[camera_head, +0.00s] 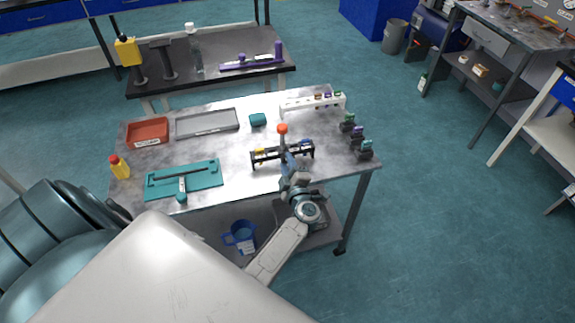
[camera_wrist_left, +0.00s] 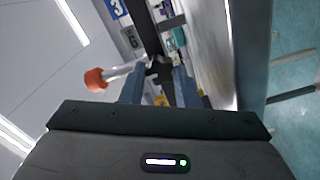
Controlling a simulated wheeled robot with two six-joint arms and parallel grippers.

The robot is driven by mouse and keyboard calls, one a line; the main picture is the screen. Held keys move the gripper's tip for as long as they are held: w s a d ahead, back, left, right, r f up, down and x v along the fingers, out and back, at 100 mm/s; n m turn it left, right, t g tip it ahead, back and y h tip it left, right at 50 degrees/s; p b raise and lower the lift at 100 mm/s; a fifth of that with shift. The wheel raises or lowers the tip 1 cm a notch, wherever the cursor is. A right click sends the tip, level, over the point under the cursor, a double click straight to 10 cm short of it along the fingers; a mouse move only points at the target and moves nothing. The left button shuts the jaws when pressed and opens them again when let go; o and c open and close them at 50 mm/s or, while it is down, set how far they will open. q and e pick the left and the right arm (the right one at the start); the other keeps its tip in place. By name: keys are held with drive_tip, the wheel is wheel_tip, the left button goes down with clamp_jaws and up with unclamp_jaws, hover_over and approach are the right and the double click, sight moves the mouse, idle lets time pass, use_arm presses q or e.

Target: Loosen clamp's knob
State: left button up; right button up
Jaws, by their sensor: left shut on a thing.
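My left gripper (camera_head: 288,160) reaches up from the bottom of the head view to the middle of the black rack-like stand (camera_head: 265,156). In the left wrist view its two fingers (camera_wrist_left: 159,84) are shut on a small dark piece (camera_wrist_left: 160,68), which looks like the clamp's knob. The fingers partly hide this piece. A pale rod with an orange-red end (camera_wrist_left: 96,80) extends left from beside it. In the head view that orange-red end (camera_head: 282,128) stands just above the gripper. My right gripper is not in view.
The metal table also holds a red tray (camera_head: 148,131), a grey tray (camera_head: 207,123), a teal plate with a bar (camera_head: 207,180), a yellow bottle (camera_head: 120,168) and a white rack (camera_head: 298,107). Several dark clips (camera_head: 365,150) stand along the right edge.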

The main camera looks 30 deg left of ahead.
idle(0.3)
use_arm(q)
drive_tip(key=o, duration=1)
drive_tip(key=shift+c, duration=0.2)
drive_tip(key=p+v, duration=0.1)
drive_tip(key=v, duration=0.9)
drive_tip(key=shift+s+d, duration=0.25)
drive_tip(key=shift+d, duration=0.05)
drive_tip(key=shift+f, duration=0.1)
